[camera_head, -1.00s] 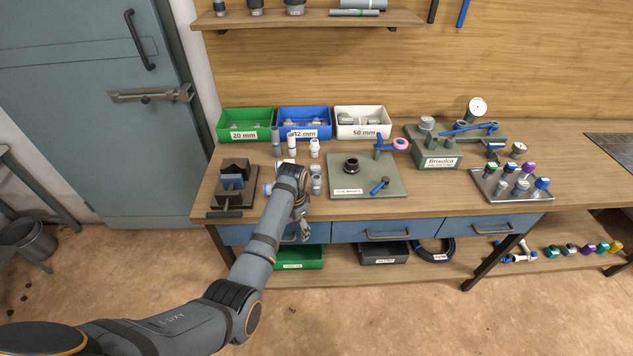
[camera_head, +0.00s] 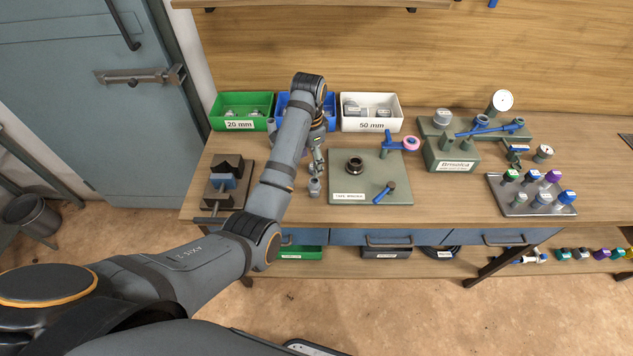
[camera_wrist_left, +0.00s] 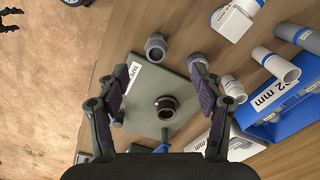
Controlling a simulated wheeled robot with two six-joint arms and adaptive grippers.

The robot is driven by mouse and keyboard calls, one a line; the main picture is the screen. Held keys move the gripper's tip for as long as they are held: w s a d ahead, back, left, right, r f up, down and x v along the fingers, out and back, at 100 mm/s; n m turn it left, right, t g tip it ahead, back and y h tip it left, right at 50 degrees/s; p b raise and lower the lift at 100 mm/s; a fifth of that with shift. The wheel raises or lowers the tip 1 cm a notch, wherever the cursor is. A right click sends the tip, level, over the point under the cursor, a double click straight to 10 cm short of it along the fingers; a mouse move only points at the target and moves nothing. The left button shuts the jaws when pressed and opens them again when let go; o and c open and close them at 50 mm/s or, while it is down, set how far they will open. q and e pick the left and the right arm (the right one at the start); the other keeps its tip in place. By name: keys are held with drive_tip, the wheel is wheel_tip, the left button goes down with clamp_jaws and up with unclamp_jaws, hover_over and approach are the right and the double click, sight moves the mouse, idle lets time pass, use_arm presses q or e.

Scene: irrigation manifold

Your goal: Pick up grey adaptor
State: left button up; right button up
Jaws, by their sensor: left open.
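A short grey fitting (camera_head: 314,187), which looks like the grey adaptor, stands on the bench just left of the green plate. In the left wrist view a grey fitting (camera_wrist_left: 156,47) shows beyond and between my fingertips, with a second grey one (camera_wrist_left: 197,62) near the right finger. I cannot tell which is the adaptor. My left gripper (camera_head: 317,163) is above the bench near these fittings, partly hidden by its own wrist. The left wrist view shows its fingers (camera_wrist_left: 158,74) spread and empty. My right gripper is not identifiable in either view.
The green plate (camera_head: 345,195) holds a dark ring fitting (camera_head: 355,165) and a blue-handled valve. Green (camera_head: 240,125), blue and white (camera_head: 370,124) bins stand behind. A vice (camera_head: 222,185) is at left. White and grey pipe fittings (camera_wrist_left: 233,88) lie close to the right finger.

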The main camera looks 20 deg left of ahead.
sight(314, 181)
use_arm(q)
drive_tip(key=f+b, duration=0.1)
drive_tip(key=s+f+b, duration=0.1)
drive_tip(key=shift+f+b, duration=0.3)
drive_tip(key=shift+f, duration=0.05)
drive_tip(key=shift+f+p, duration=0.4)
drive_tip(key=shift+p, duration=0.3)
drive_tip(key=f, duration=0.2)
drive_tip(key=w+d+f+p, duration=0.1)
drive_tip(key=shift+f, duration=0.15)
wheel_tip(314, 181, down, 2)
drive_tip(key=shift+f+p, duration=0.25)
drive_tip(key=shift+p, duration=0.05)
drive_tip(key=shift+w+f, duration=0.1)
drive_tip(key=shift+f, duration=0.3)
use_arm(e)
drive_tip(key=shift+s+a+f, duration=0.1)
drive_tip(key=shift+s+a, duration=0.1)
drive_tip(key=shift+s, duration=0.4)
